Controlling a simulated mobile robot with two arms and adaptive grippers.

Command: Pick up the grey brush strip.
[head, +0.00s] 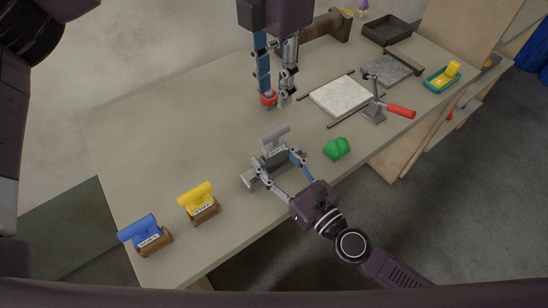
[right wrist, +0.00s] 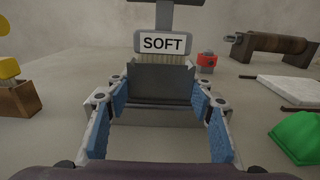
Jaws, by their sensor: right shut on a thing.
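The grey brush strip (head: 274,138) stands upright near the table's front, with a grey handle and a white label. In the right wrist view the label (right wrist: 163,43) reads SOFT, with pale bristles beneath it above a dark grey block. My right gripper (head: 273,170) reaches in from the lower right and is shut with a finger at each side of that dark grey lower part; its fingers (right wrist: 158,88) also show in the right wrist view. My left gripper (head: 275,91) points down farther back, open and empty, its tips by a red object.
Yellow (head: 197,196) and blue (head: 141,230) brushes stand in brown blocks to the left. A green lump (head: 337,149) lies right. A pale slab (head: 341,96), red-handled clamp (head: 400,111) and dark tray (head: 386,30) are farther right. The left back table is clear.

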